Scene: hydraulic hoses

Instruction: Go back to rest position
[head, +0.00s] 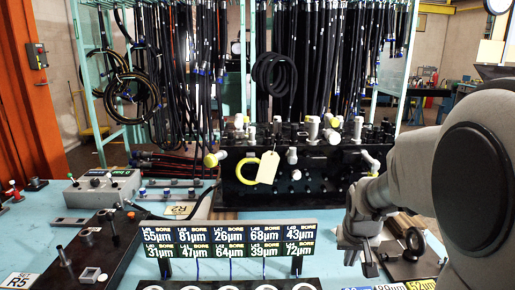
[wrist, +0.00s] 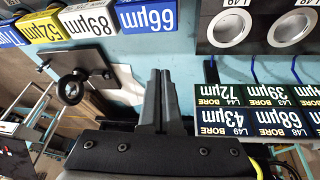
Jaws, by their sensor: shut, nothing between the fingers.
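My gripper (head: 368,266) points down over the right part of the blue table in the head view, at the end of my arm on the right. Its two fingers are together and empty. In the wrist view the fingers (wrist: 159,74) stand side by side, close together, with bare blue table beyond the tips. In the head view my gripper is just right of the black bore label board (head: 228,240), which shows rows of µm values. The board also shows in the wrist view (wrist: 255,112), right of the fingers, with a gap between.
A black manifold block (head: 285,190) with grey fittings and a yellow ring stands behind. A black plate with a ring (head: 412,245) lies right of my gripper. Coloured µm tags (wrist: 90,22) are near the fingers. Hoses (head: 320,60) hang on a rack at the back.

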